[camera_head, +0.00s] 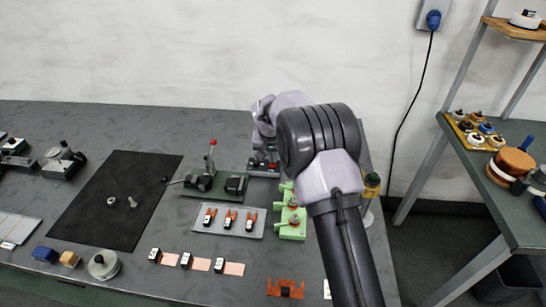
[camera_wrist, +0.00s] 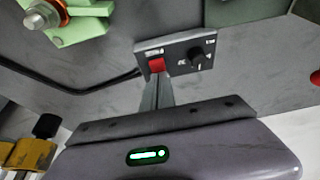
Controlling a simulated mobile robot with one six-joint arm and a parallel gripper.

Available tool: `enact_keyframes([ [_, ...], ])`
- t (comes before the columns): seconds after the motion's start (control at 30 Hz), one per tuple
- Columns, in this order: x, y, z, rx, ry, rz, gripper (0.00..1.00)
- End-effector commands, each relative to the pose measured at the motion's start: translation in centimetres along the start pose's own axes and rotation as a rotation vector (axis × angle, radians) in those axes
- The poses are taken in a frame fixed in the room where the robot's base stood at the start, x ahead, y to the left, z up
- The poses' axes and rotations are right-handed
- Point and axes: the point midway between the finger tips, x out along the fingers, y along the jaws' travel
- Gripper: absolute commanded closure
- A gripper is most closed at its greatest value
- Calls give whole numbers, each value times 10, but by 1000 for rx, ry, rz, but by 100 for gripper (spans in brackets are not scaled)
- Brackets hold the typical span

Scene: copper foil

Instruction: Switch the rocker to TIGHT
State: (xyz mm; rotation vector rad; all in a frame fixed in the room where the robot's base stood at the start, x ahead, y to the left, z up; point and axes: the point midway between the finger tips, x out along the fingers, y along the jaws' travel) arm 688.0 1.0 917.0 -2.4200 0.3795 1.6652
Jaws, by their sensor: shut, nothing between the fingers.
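In the wrist view a small grey control box (camera_wrist: 180,38) stands ahead, with a red rocker (camera_wrist: 156,64) on the left of its face and a black knob (camera_wrist: 195,56) on the right. The labels are too small to read, so I cannot tell which way the rocker is set. My gripper (camera_wrist: 158,82) is shut and empty, its narrow fingers pointing at the rocker; I cannot tell whether they touch it. In the head view the box (camera_head: 263,172) is partly visible below my arm, and my fingers cannot be made out clearly.
A green fixture (camera_head: 291,213) stands close to the box, and a green base with a red-tipped lever (camera_head: 211,150) stands left of it. A grey tray (camera_head: 226,221) with orange-handled tools lies in front. A black cable (camera_wrist: 90,88) runs to the box.

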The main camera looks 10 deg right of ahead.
Motion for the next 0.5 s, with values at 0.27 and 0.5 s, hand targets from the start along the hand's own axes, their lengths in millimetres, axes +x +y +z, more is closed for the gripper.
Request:
enact_keyframes([
  [0.27,6,2,18,0,-19,6,100],
  [0.5,4,2,25,2,-24,7,100],
])
